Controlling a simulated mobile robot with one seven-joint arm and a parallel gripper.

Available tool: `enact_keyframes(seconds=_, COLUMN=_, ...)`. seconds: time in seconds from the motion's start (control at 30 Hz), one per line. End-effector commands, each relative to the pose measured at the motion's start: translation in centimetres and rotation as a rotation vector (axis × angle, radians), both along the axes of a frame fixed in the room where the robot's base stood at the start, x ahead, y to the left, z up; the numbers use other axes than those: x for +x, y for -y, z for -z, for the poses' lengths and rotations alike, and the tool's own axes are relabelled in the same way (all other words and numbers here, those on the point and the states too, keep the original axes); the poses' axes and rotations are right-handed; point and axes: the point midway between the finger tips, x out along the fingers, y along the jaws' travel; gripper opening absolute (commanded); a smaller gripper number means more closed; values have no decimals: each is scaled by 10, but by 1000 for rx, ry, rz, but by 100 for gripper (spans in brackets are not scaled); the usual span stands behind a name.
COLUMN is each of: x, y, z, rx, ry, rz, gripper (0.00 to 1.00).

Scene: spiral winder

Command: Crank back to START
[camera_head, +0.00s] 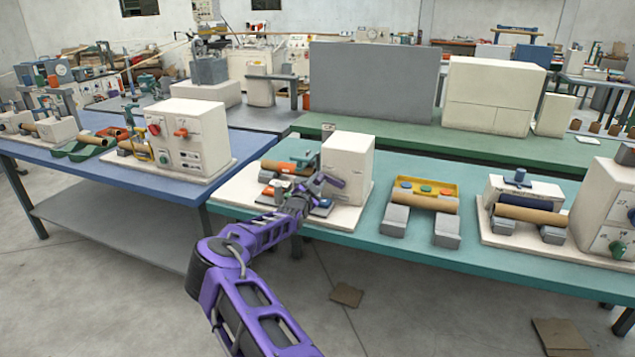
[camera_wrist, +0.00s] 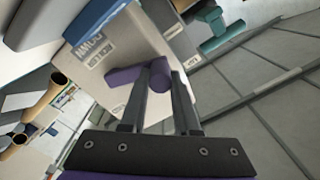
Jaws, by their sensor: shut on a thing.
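The winder is a cream box (camera_head: 348,160) on a pale base plate on the teal table. It also shows tilted in the wrist view (camera_wrist: 115,62), with a dark printed label on its face. A purple crank (camera_wrist: 124,77) comes out from that face and ends in a round purple knob (camera_wrist: 160,80). My gripper (camera_wrist: 160,72) is shut on this knob, with one dark finger on each side. In the head view my gripper (camera_head: 318,187) is at the front left of the cream box, and the crank is small and partly hidden there. I cannot make out a START mark.
Cardboard rolls on grey blocks and a yellow tray (camera_head: 428,187) stand to the right on the teal table (camera_head: 375,238). A blue table (camera_head: 75,160) with another control box (camera_head: 187,138) is to the left. Flat cardboard (camera_head: 347,294) lies on the open floor.

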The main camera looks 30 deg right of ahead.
Motion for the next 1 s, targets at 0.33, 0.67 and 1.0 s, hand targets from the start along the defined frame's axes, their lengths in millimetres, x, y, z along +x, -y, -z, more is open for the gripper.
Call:
enact_keyframes(seconds=0.33, x=1, y=-1, z=-1, rx=1, ry=1, rz=-1, gripper=55)
enact_keyframes(seconds=0.67, x=0, y=-1, z=0, rx=1, ry=1, rz=0, gripper=60)
enact_keyframes(seconds=1.0, x=-24, y=-34, z=-2, rx=1, ry=-2, rz=-1, gripper=60)
